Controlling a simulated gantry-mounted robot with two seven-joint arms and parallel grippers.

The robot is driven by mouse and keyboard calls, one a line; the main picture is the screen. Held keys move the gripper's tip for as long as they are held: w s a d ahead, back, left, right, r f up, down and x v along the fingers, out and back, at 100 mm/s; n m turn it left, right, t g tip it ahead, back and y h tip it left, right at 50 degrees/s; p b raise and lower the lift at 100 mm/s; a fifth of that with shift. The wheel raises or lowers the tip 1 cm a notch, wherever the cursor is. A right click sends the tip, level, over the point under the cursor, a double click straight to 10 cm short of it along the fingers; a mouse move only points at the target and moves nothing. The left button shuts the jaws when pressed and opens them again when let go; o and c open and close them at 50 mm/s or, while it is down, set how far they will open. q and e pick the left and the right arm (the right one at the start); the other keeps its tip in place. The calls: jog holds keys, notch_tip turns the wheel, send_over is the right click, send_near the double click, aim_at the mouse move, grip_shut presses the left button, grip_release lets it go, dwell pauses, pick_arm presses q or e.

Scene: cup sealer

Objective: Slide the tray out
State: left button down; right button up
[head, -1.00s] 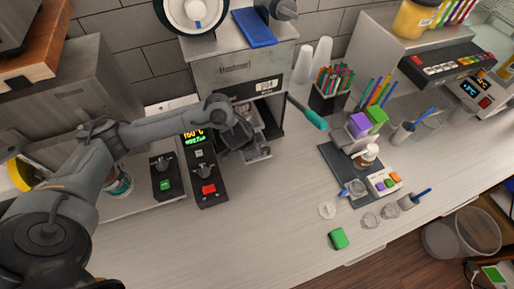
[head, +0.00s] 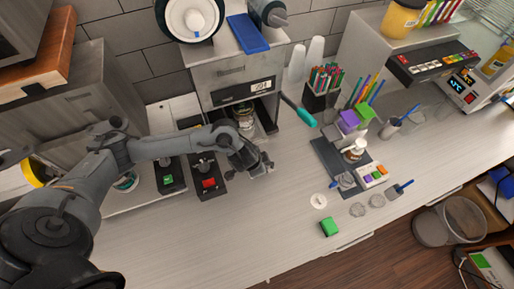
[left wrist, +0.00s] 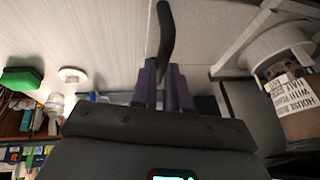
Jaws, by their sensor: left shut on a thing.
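The cup sealer (head: 232,72) is a grey box with a dark open bay at the back. My left gripper (head: 262,167) is in front of the bay. In the left wrist view, the gripper (left wrist: 165,88) is shut on a dark curved handle (left wrist: 166,30) between its purple fingers. A cup with a printed label (left wrist: 290,92) sits in a white ring (left wrist: 268,48) at the right. Part of the tray is hidden by my arm. My right gripper is not in view.
A lever with a teal grip (head: 306,117) sticks out right of the bay. Control boxes with a red button (head: 208,183) and a green button (head: 167,180) stand to the left. A green block (head: 329,227) lies at front right.

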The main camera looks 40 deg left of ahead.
pick_arm(q)
jog(key=s+d+p, duration=0.3)
jog(key=d, duration=0.3)
jog(key=shift+s+d, duration=0.35)
jog(key=shift+d, duration=0.05)
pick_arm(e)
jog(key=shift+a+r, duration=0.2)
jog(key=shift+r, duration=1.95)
pick_arm(q)
jog(key=c, duration=1.1)
grip_release()
jog(key=shift+r, duration=0.1)
jog(key=p+v, duration=0.5)
jog(key=v, duration=0.5)
jog(key=shift+s+r+p, duration=0.15)
jog(key=shift+r+p, duration=0.15)
jog(key=shift+p, duration=0.1)
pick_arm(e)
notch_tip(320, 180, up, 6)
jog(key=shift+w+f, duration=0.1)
